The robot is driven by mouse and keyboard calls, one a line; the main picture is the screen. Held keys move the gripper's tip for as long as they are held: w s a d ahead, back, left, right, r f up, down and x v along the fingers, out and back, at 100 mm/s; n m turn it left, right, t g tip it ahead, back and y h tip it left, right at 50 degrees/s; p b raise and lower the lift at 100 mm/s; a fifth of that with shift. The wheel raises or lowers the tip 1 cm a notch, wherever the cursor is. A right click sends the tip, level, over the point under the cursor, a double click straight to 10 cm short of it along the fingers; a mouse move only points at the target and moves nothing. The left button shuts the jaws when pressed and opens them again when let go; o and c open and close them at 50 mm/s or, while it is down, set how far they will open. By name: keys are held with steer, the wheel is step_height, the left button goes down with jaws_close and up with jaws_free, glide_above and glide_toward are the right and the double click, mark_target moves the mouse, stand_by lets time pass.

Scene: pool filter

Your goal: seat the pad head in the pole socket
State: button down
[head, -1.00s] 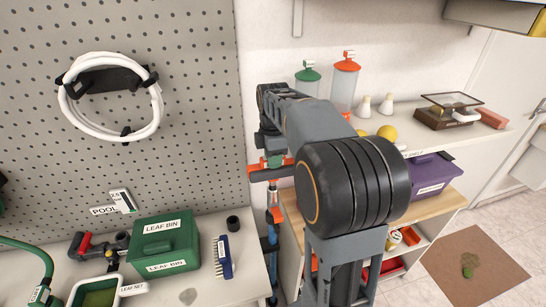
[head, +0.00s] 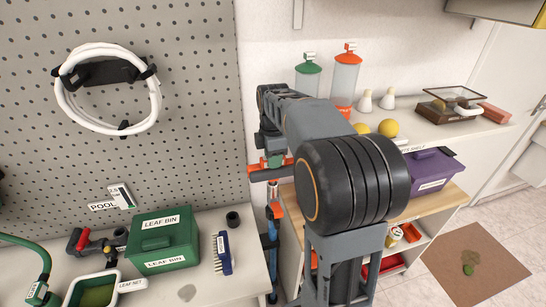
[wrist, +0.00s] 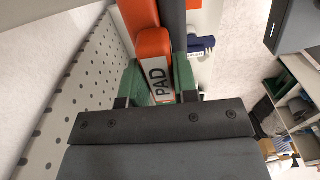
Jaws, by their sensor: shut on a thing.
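The pad head (wrist: 147,45) is orange, with a white PAD label, and fills the space between the green fingers in the wrist view. My gripper (wrist: 160,82) is shut on it. In the head view my gripper (head: 271,152) is partly hidden by my arm, and the pad head (head: 254,168) shows as an orange and dark bar below it. A blue upright pole (head: 272,242) with a pale top end and an orange collar stands below the pad head. The pad head looks just above the pole's top; whether they touch I cannot tell.
A green leaf bin (head: 165,239), a blue brush (head: 222,253) and a leaf net (head: 92,291) are on the left counter. A pegboard (head: 190,100) rises behind. A purple box (head: 430,173) stands on the right shelf.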

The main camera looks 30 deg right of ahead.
steer(key=shift+f+b, duration=0.45)
steer(key=shift+f, duration=0.25)
steer(key=c, duration=0.8)
jaws_free()
step_height(320, 180, up, 5)
steer(key=p, duration=0.4)
steer(key=shift+r+p, duration=0.1)
steer(key=shift+p, duration=0.2)
